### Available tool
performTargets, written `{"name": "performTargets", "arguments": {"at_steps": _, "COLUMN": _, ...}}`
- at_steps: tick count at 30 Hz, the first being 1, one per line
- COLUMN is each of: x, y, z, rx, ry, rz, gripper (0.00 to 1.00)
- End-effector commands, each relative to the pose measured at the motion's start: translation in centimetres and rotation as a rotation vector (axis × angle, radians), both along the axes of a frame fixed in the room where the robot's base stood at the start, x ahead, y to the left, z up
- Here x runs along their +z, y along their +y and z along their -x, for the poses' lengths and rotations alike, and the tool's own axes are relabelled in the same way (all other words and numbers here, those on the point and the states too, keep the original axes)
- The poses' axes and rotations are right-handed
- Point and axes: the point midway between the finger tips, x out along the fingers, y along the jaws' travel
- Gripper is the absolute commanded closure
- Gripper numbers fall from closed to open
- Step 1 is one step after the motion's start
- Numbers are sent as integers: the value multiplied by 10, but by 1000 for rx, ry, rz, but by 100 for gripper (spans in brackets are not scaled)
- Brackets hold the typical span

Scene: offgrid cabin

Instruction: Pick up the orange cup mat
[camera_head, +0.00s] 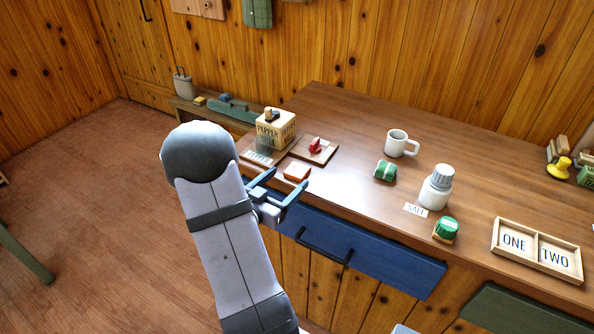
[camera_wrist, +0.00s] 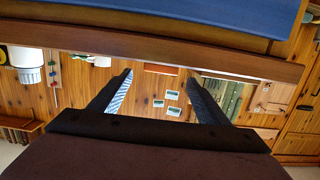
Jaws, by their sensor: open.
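The orange cup mat (camera_head: 297,171) is a small flat orange piece near the front edge of the brown counter, left of centre in the head view. In the wrist view an orange strip (camera_wrist: 161,69), which looks like the mat, shows edge-on between the fingertips. My gripper (camera_head: 287,179) is open, with its two fingers pointing toward the counter edge just in front of the mat. Its dark fingers also show in the wrist view (camera_wrist: 160,76), with nothing held between them. The exact gap to the mat is hard to tell.
The pepper box (camera_head: 275,131) and a board with a red item (camera_head: 315,149) stand close behind the mat. A white mug (camera_head: 400,144), green packet (camera_head: 385,171), salt bottle (camera_head: 435,188) and ONE/TWO tray (camera_head: 500,241) lie rightward. A blue drawer (camera_head: 370,257) is below the edge.

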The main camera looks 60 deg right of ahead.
Motion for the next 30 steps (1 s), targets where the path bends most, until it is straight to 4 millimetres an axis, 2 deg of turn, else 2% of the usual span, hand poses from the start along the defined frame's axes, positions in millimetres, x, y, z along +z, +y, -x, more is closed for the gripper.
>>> {"name": "performTargets", "arguments": {"at_steps": 9, "x": -7, "y": -36, "z": 0, "rx": -2, "ry": 0, "rz": -2, "gripper": 30}}
{"name": "performTargets", "arguments": {"at_steps": 19, "x": -9, "y": -40, "z": -1, "rx": 0, "ry": 0, "rz": -1, "gripper": 30}}
{"name": "performTargets", "arguments": {"at_steps": 24, "x": -8, "y": -40, "z": -1, "rx": 0, "ry": 0, "rz": -1, "gripper": 71}}
{"name": "performTargets", "arguments": {"at_steps": 25, "x": -8, "y": -40, "z": -1, "rx": 0, "ry": 0, "rz": -1, "gripper": 75}}
{"name": "performTargets", "arguments": {"at_steps": 30, "x": -8, "y": -40, "z": -1, "rx": 0, "ry": 0, "rz": 0, "gripper": 75}}
